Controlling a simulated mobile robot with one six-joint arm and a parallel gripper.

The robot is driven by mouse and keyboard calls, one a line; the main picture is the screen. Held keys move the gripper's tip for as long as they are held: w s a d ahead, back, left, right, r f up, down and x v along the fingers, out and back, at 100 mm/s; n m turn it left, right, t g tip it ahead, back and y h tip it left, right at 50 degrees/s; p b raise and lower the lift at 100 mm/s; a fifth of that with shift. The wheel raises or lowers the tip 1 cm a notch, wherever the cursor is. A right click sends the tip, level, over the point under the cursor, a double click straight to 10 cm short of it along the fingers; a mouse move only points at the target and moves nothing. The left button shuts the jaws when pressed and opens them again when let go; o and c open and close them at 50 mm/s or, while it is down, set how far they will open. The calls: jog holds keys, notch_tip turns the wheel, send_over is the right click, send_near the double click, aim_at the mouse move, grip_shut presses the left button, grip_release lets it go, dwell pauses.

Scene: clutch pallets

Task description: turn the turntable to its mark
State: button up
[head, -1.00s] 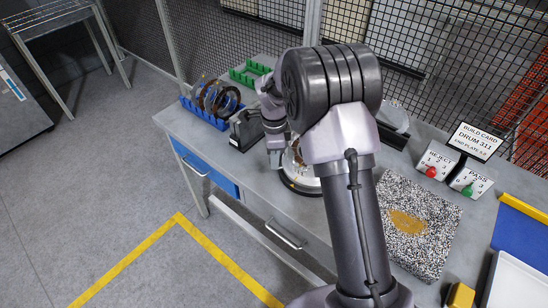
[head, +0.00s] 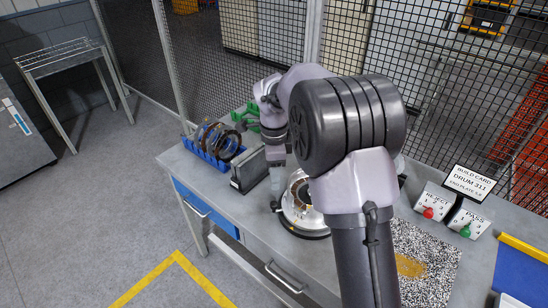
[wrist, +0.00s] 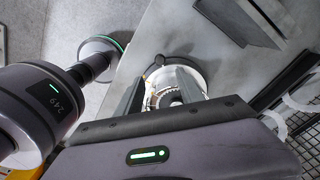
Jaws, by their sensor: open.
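The turntable (head: 298,228) is a round pale disc on a dark base on the bench, partly hidden behind my arm in the head view. A brown ring part sits on it. In the wrist view the turntable (wrist: 202,72) lies beyond my fingers, with a dark knob at its rim. My gripper (wrist: 160,85) is open, its two fingers spread over the near part of the disc in the picture. I cannot tell whether they touch anything. I cannot make out the mark.
A blue rack (head: 212,152) of ring plates and a dark upright block (head: 249,170) stand left of the turntable. Wire mesh closes the back.

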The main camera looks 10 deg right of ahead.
notch_tip(320, 180, up, 5)
jog(key=shift+r+p, duration=0.2)
jog(key=shift+p, duration=0.25)
jog(key=s+a+r+n+t+b, duration=0.15)
jog(key=s+r+n+b, duration=0.35)
jog(key=s, duration=0.5)
jog(key=s+f+n+t+y+b, duration=0.1)
jog(key=s+n, duration=0.4)
jog(key=s, duration=0.5)
jog(key=s+a+f+n+t+y+b, duration=0.1)
jog(key=s+f+n+t+b, duration=0.2)
jog(key=s, duration=0.7)
notch_tip(320, 180, down, 3)
jog(key=shift+a+r+n+b, duration=0.15)
jog(key=shift+a+n+b, duration=0.1)
jog(key=shift+n+b, duration=0.9)
jog(key=shift+c, duration=0.3)
